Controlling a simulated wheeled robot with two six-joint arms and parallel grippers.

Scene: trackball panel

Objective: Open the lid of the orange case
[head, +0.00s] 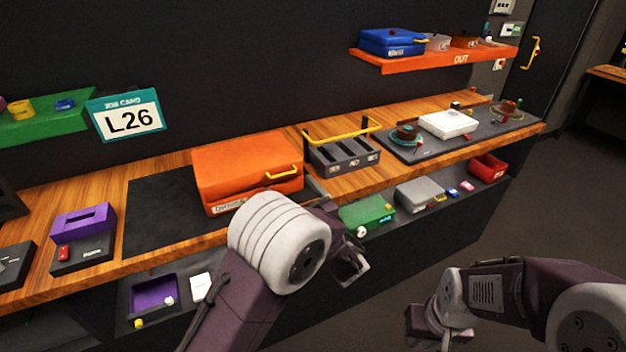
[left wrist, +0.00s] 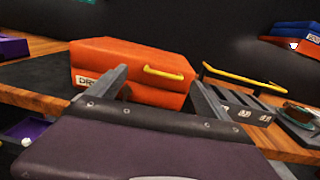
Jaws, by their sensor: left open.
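The orange case (head: 240,168) sits on a dark mat on the wooden bench, and its lid looks shut. A yellow handle (head: 283,172) is on its front right, and a white label is at its front left. The case (left wrist: 125,65) and handle (left wrist: 163,73) also show ahead in the left wrist view. My left gripper (left wrist: 160,76) is open and empty, its fingers spread in front of the case, apart from the handle as far as I can tell. In the head view my left wrist hides part of the case's lower front. My right gripper (head: 442,322) hangs low at the right, away from the bench; its jaws are unclear.
A grey slotted rack (head: 342,155) with a yellow bar stands right of the case. A purple box (head: 83,222) stands to the left. A shelf below holds a green box (head: 368,212) and a grey box (head: 419,193). The dark mat (head: 160,210) is bare left of the case.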

